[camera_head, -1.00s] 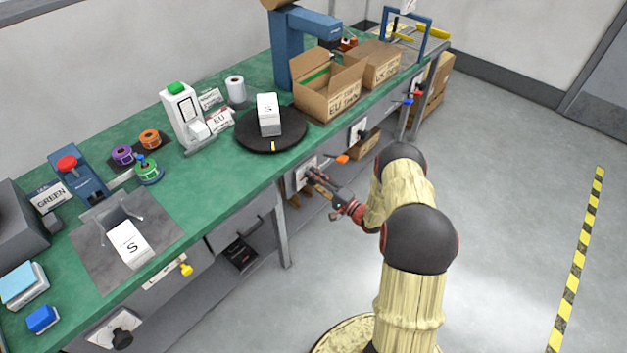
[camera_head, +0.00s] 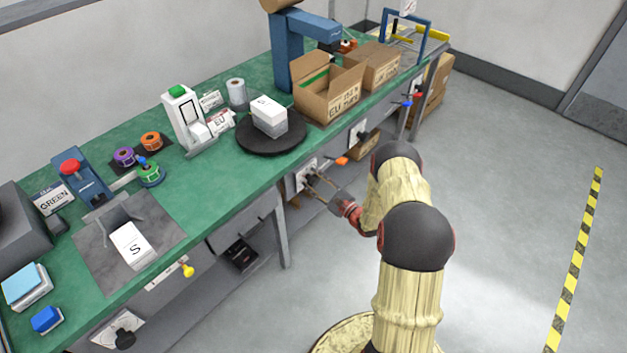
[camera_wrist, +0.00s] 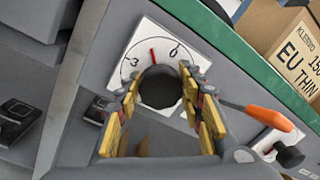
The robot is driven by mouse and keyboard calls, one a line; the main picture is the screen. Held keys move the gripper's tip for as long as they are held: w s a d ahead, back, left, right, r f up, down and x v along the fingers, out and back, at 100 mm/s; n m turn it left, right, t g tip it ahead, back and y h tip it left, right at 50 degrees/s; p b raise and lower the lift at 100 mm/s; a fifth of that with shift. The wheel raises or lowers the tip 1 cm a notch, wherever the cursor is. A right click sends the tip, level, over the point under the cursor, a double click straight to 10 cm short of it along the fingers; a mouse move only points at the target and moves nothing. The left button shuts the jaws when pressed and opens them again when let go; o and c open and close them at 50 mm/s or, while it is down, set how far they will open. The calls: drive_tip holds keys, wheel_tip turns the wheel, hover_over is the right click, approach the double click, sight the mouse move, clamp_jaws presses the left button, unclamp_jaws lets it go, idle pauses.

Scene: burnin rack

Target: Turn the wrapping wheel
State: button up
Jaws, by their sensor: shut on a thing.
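A dark round knob (camera_wrist: 160,87) sits on a white dial plate (camera_wrist: 143,48) on the bench front. The plate bears black marks, a 0 and a red line. My gripper (camera_wrist: 162,98) has its yellow-padded fingers on either side of the knob and is shut on it. In the head view my gripper (camera_head: 316,186) reaches the same plate (camera_head: 301,175) below the bench edge, where the fingers partly hide the knob. Above it, on the green bench, a black turntable (camera_head: 262,146) carries a white box (camera_head: 268,114) standing askew.
An orange-tipped lever (camera_wrist: 268,117) projects close to my gripper's right. Another dark knob (camera_wrist: 289,156) lies beyond it. An open carton (camera_head: 325,95) stands on the bench right of the turntable. The floor to the right (camera_head: 510,200) is clear.

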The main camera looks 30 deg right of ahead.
drive_tip(key=m+p, duration=0.1)
drive_tip(key=m, duration=0.6)
drive_tip(key=shift+d+r+m+h+p, duration=0.1)
drive_tip(key=shift+m+h+p, duration=0.2)
drive_tip(key=shift+p, duration=0.05)
drive_tip(key=m+p, duration=0.1)
drive_tip(key=m, duration=0.5)
drive_tip(key=shift+g+p, duration=0.3)
drive_tip(key=shift+g, duration=0.1)
drive_tip(key=m+p, duration=0.1)
drive_tip(key=m, duration=0.5)
drive_tip(key=shift+d+g, duration=0.1)
drive_tip(key=shift+g, duration=0.2)
drive_tip(key=m, duration=0.2)
drive_tip(key=m+p, duration=0.1)
drive_tip(key=m, duration=0.1)
drive_tip(key=shift+f+m+y, duration=0.2)
drive_tip(key=shift+m+y, duration=0.2)
drive_tip(key=shift+m, duration=0.8)
drive_tip(key=shift+f, duration=0.1)
drive_tip(key=o, duration=1.2)
drive_tip(key=shift+c, duration=0.2)
